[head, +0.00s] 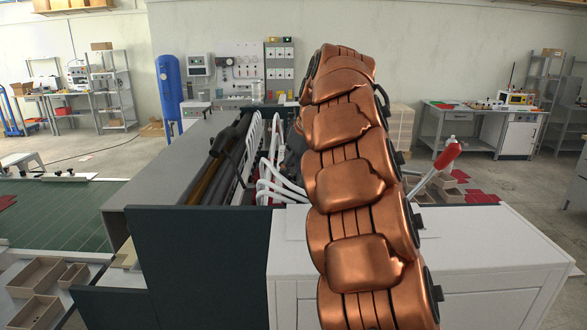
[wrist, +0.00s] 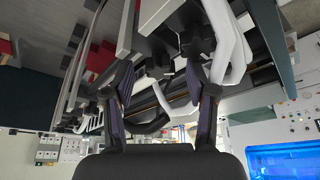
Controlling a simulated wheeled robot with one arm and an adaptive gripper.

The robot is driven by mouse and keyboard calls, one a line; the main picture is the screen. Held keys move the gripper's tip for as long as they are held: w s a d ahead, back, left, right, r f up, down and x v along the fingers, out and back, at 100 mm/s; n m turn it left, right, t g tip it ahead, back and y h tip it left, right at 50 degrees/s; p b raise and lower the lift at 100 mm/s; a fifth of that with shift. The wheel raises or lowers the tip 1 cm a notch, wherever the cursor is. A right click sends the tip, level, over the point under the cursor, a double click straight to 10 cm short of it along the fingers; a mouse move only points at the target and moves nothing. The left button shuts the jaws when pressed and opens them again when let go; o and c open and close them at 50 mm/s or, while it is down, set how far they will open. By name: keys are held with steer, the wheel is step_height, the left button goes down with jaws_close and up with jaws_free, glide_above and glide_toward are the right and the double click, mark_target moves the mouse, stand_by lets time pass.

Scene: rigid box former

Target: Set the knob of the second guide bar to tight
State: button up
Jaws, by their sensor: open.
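In the wrist view my gripper (wrist: 158,80) is open, with its two dark fingers spread on either side of a gap. Dark star-shaped knobs show beyond and around the fingers: one knob (wrist: 197,42) at the upper right, another knob (wrist: 158,68) between the fingertips, and one more (wrist: 90,108) by the left finger. I cannot tell which knob belongs to the second guide bar, nor how it is set. White curved guide bars (wrist: 222,35) pass near the right finger. In the head view the white guide bars (head: 276,188) show left of my arm, which hides my gripper and the knobs.
The machine has a dark end panel (head: 200,265), a grey top (head: 180,150) and a white cabinet (head: 480,245) on the right. A green table (head: 55,215) stands at the left. Bars and rails crowd the space around my gripper.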

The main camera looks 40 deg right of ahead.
steer(key=shift+f, duration=0.15)
jaws_close()
stand_by(0.5)
